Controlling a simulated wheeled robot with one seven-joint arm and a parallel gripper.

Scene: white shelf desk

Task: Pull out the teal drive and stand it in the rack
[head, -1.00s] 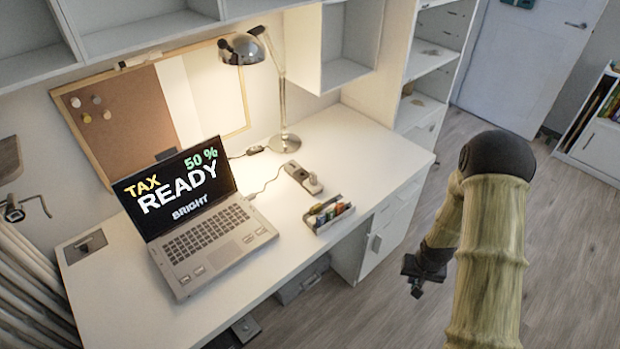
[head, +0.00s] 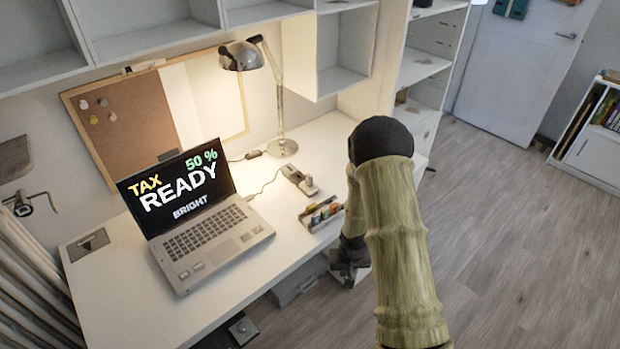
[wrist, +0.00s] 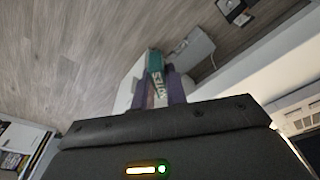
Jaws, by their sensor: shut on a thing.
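My gripper (head: 347,265) is low beside the desk's right front edge in the head view, partly hidden by my arm. In the wrist view my gripper (wrist: 157,88) is shut on the teal drive (wrist: 155,65), which shows pale lettering along its side and stands out beyond the fingers. The drive is too small and dark to make out in the head view. The rack (head: 312,228) is a small light tray on the desk's right part, with several coloured items in it. My arm covers part of its right side. My gripper is apart from the rack.
The open laptop (head: 212,235) sits on the white desk (head: 120,300), left of the rack. A grey hub (head: 299,181) with a cable lies behind the rack. A lamp (head: 240,56) stands at the back. Floor to the right is clear.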

